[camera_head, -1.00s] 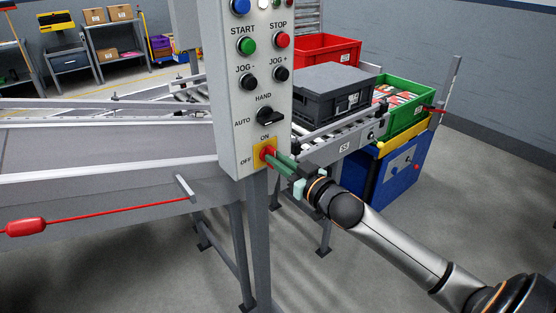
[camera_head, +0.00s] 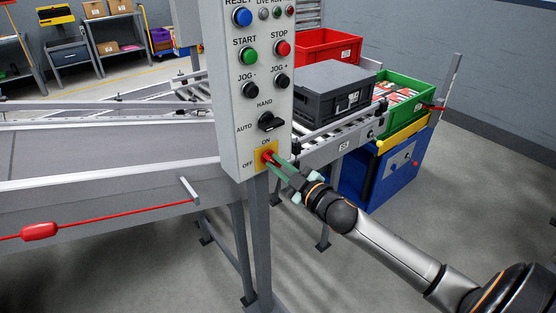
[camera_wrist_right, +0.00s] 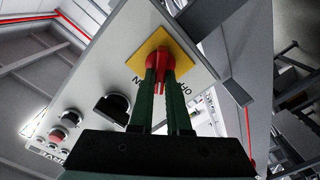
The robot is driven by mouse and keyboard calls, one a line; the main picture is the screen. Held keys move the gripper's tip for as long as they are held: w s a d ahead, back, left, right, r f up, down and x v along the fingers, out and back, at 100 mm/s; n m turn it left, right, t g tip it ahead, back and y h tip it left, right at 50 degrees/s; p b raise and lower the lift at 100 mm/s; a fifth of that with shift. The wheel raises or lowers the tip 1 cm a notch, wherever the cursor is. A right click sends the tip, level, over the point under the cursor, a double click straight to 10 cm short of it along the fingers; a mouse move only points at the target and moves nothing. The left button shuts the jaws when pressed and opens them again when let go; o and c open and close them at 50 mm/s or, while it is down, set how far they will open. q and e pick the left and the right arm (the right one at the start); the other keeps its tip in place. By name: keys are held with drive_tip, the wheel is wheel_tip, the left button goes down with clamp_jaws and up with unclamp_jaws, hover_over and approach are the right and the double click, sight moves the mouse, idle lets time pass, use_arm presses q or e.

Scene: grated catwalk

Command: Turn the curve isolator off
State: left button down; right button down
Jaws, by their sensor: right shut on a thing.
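The isolator is a red rotary handle (camera_head: 268,157) on a yellow plate (camera_head: 259,163) at the bottom of the grey control panel (camera_head: 229,90). ON is printed above it and OFF to its left. My right gripper (camera_head: 275,161) comes in from the lower right with its green fingers at the handle. In the right wrist view the two fingers (camera_wrist_right: 160,75) are shut on the red handle (camera_wrist_right: 160,62), one on each side, and hide part of it. The handle's exact angle is hard to tell. My left gripper is not in view.
Above the isolator are a black HAND/AUTO selector (camera_head: 270,122) and several push buttons. A conveyor with a dark grey crate (camera_head: 330,92) and a green crate (camera_head: 410,98) runs behind the panel. A red pull cord (camera_head: 110,217) crosses at left.

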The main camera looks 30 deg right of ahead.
drive_tip(key=n+p, duration=0.1)
drive_tip(key=n, duration=0.3)
drive_tip(key=shift+n, duration=0.3)
drive_tip(key=shift+a+f+n+p, duration=0.1)
drive_tip(key=shift+f+n+p, duration=0.05)
drive_tip(key=shift+n, duration=1.15)
drive_tip(key=shift+f+n+p, duration=0.1)
drive_tip(key=shift+n+p, duration=0.05)
drive_tip(key=shift+n, duration=1.15)
drive_tip(key=c, duration=0.9)
unclamp_jaws()
drive_tip(key=shift+s, duration=0.1)
drive_tip(key=shift+s+d+b, duration=0.15)
drive_tip(key=shift+s+b, duration=0.15)
drive_tip(key=shift+s, duration=1.75)
drive_tip(key=shift+s+d+b, duration=0.2)
drive_tip(key=shift+s+b, duration=0.1)
drive_tip(key=shift+s, duration=1.8)
drive_tip(key=shift+s+d+b, duration=0.15)
drive_tip(key=shift+s+b, duration=0.15)
drive_tip(key=shift+s, duration=1.75)
